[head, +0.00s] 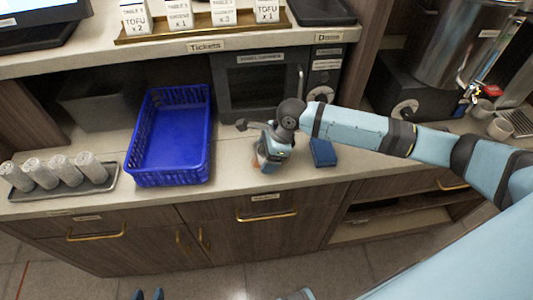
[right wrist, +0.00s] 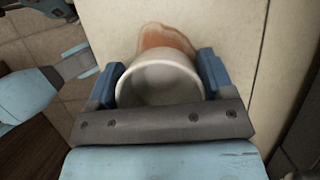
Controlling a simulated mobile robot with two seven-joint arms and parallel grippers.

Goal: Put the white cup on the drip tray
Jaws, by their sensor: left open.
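The white cup (right wrist: 160,82) is between the two blue fingers of my right gripper (right wrist: 160,85) in the right wrist view. The fingers sit against its sides, and the gripper looks shut on it. In the head view my right gripper (head: 268,160) is low over the counter's front part and mostly hides the cup. A slatted drip tray (head: 521,121) is at the far right edge of the head view, partly cut off. My left gripper (head: 147,295) is open at the bottom edge, its fingertips apart over the floor.
A brownish-orange stain (right wrist: 165,37) lies on the counter beside the cup. A blue sponge (head: 322,152) is right of my right gripper, a blue basket (head: 140,140) left. Two cups (head: 482,109) stand near the drip tray, by a metal urn (head: 455,45). Rolled towels (head: 50,172) lie far left.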

